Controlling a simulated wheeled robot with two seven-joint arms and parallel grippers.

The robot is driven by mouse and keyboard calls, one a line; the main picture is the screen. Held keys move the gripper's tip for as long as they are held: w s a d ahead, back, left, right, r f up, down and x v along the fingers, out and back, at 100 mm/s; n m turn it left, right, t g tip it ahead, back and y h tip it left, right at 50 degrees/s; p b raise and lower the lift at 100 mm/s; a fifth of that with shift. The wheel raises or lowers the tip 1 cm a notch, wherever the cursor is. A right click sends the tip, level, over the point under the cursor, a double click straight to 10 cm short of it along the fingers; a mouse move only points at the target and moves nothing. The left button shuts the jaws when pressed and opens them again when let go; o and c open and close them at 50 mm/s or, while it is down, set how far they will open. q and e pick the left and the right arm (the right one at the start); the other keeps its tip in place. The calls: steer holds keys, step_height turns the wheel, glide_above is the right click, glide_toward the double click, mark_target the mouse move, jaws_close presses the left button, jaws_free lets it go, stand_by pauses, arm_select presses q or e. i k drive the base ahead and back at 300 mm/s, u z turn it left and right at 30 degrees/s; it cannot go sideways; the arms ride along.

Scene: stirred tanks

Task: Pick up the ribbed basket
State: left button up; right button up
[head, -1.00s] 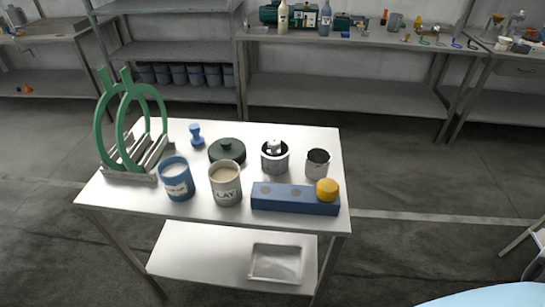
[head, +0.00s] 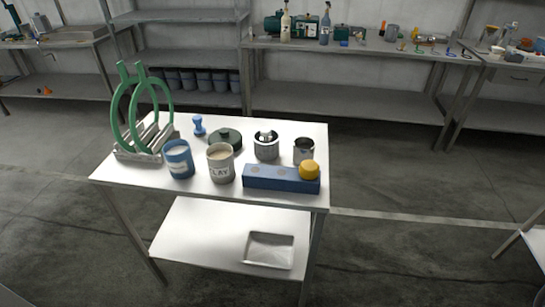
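I cannot pick out a ribbed basket with certainty. On the white table (head: 230,196) stands a grey metal container (head: 266,150) with a light part in its top; its wall is too small to show ribs. A smaller metal cup (head: 303,153) with a dark inside stands to its right. A grey slotted rack (head: 137,155) at the table's left holds two upright green rings (head: 118,118). Neither of my grippers is in view.
A blue tub (head: 179,163), a labelled clay tub (head: 221,167) and a blue block (head: 268,180) with a yellow knob (head: 309,170) line the front. Behind are a dark green lid (head: 226,138) and blue stamp (head: 198,127). A tray (head: 269,250) lies on the lower shelf.

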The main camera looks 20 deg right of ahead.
mark_target(269, 151)
steer(key=u, duration=1.15)
steer(key=i, duration=1)
steer(key=z, duration=1.75)
